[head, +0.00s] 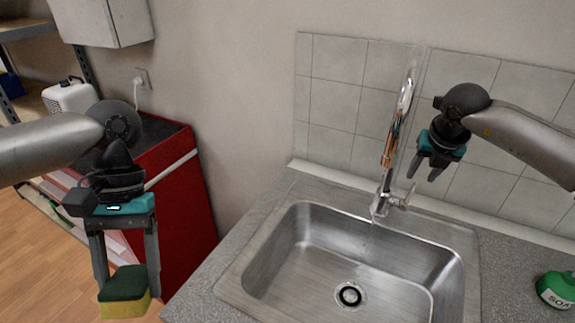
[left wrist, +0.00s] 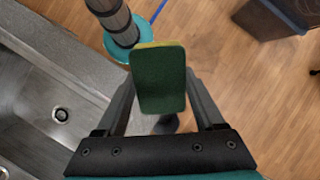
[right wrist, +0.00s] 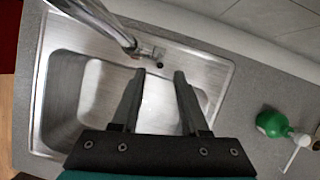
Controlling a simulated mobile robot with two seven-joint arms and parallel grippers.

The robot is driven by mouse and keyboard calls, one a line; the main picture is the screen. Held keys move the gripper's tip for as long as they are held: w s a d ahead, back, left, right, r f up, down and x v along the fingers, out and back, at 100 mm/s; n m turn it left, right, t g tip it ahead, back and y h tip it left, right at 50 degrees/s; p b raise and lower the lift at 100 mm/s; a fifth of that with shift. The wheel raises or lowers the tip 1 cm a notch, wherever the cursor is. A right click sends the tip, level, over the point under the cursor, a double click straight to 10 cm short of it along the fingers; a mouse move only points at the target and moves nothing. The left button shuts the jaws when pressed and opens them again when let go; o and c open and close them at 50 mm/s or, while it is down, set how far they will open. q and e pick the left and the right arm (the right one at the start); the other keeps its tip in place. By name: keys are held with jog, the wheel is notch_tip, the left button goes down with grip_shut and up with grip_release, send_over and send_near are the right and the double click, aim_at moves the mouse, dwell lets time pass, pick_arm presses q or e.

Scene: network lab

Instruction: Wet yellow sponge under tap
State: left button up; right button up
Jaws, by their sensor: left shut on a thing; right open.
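The sponge (head: 124,310), yellow with a dark green top layer, is held between the fingers of my left gripper (head: 126,285). It hangs in the air left of the counter, clear of the sink. In the left wrist view the sponge (left wrist: 158,82) shows its green face and a thin yellow edge. The tall chrome tap (head: 394,135) stands at the back of the steel sink (head: 300,260), with a lever (head: 398,202) on its right. I cannot tell whether water runs. My right gripper (head: 424,176) is open and empty, above and right of the lever.
A green soap bottle (head: 557,288) stands on the grey counter (head: 240,240) right of the sink; it also shows in the right wrist view (right wrist: 272,123). A red cabinet (head: 185,215) stands left of the counter. The basin is empty, with a drain (head: 349,294).

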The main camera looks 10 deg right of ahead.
aim_at(417, 181)
jog(key=x, duration=0.6)
jog(key=shift+w+f, duration=0.15)
jog(key=shift+f, duration=0.1)
jog(key=shift+c, duration=0.3)
grip_shut()
dwell(0.9)
